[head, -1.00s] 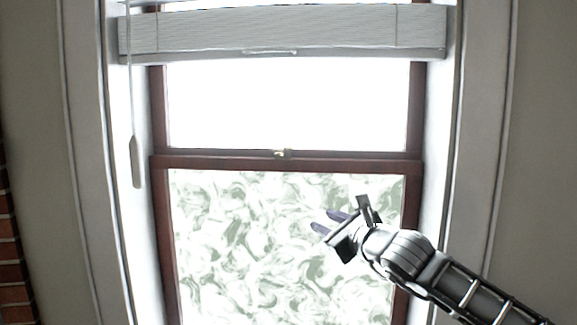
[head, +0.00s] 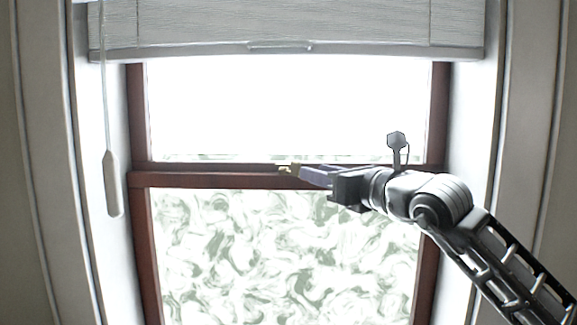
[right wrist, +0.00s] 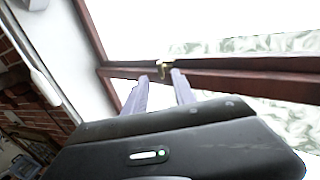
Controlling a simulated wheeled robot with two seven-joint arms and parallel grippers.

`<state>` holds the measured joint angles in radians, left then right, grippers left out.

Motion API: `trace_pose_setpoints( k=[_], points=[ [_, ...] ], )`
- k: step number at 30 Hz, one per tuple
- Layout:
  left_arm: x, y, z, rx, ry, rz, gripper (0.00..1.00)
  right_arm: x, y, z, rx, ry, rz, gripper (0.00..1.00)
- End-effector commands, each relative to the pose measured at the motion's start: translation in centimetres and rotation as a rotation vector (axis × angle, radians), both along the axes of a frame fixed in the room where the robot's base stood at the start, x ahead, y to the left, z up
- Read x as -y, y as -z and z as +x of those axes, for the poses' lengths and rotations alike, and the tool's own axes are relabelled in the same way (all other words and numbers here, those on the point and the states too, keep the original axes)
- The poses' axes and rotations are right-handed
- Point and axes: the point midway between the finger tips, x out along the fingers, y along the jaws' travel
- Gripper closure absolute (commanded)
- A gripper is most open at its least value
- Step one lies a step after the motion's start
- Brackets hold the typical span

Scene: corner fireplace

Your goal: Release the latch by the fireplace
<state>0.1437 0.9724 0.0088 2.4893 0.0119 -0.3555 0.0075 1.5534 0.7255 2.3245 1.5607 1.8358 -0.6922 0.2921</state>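The small brass latch (head: 287,168) sits on the dark red-brown middle rail of the window. It also shows in the right wrist view (right wrist: 161,68). My right gripper (head: 304,173) reaches in from the right, level with the rail, with its fingertips close beside the latch in the head view. In the right wrist view its two purple-grey fingers (right wrist: 160,78) are apart, and the latch appears between and just beyond their tips. I cannot tell whether they touch it. The fingers partly cover the latch's right side in the head view. My left gripper is not in view.
A white blind (head: 280,28) hangs across the window top. A cord with a pull (head: 112,184) hangs at the left. The lower pane (head: 270,260) has a swirled pattern. Pale window trim (head: 500,130) stands at both sides. Brick (right wrist: 25,60) shows in the right wrist view.

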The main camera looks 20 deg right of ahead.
Motion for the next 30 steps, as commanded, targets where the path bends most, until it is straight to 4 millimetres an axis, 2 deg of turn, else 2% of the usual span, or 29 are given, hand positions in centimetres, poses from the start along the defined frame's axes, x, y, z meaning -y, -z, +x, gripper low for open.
trace_pose_setpoints(
  k=[7,11,24,30],
  points=[
    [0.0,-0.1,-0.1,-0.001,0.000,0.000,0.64,0.0,0.0,0.1,0.000,0.000,-0.001,0.68],
    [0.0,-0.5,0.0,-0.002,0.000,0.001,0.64,-0.2,-0.2,0.8,-0.001,0.001,-0.002,0.68],
    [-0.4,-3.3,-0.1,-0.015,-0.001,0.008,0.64,-1.4,-0.3,6.8,0.000,0.001,-0.002,0.68],
    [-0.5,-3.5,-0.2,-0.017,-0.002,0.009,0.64,-1.4,0.0,7.7,0.001,0.003,-0.001,0.68]
  ],
)
